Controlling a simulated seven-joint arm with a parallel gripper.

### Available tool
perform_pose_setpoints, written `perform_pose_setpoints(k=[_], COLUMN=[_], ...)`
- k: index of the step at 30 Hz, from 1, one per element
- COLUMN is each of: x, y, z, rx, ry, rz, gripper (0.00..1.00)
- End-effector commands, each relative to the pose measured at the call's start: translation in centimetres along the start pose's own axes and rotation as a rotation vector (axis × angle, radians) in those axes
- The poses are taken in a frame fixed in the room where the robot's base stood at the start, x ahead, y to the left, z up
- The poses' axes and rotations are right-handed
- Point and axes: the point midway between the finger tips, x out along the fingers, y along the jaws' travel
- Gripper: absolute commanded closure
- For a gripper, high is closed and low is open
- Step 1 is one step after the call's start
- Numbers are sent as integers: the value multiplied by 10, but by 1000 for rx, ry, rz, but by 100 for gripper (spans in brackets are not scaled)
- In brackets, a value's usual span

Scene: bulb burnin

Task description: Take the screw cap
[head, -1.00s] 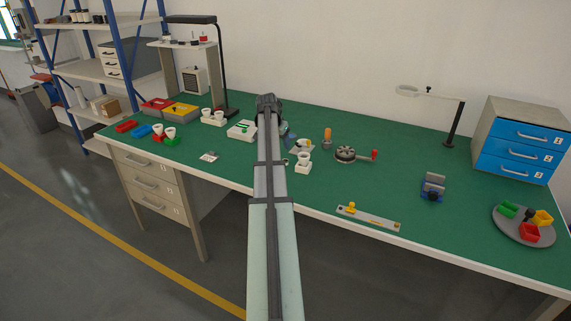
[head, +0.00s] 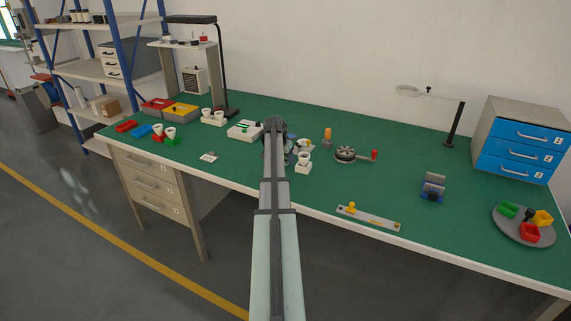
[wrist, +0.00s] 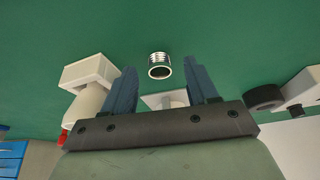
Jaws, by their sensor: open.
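The screw cap (wrist: 160,66) is a small ribbed silver metal ring in the wrist view, open end facing the camera, over the green bench top. My gripper (wrist: 160,68) is open, with one blue finger to the left of the cap and one to the right. The cap shows in the gap at the fingertips, apart from both fingers; I cannot tell how far beneath them it lies. In the head view my arm hides the cap and most of my gripper.
In the wrist view a white block (wrist: 88,72) with a pale rounded part stands left of the fingers. A white piece (wrist: 165,98) shows between them. A black round part (wrist: 265,97) on a white fixture is at right.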

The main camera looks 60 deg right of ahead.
Motion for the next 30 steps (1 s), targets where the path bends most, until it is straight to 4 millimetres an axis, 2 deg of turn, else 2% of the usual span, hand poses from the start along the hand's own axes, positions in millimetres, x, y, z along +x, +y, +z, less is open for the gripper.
perform_pose_setpoints(k=[3, 9, 27, 30], x=[8, 8, 8, 8], y=[0, 0, 0, 0], z=[0, 0, 0, 0], rx=[0, 0, 0, 0], ry=[-1, 0, 0, 0], rz=[0, 0, 0, 0], gripper=[42, 43, 100, 100])
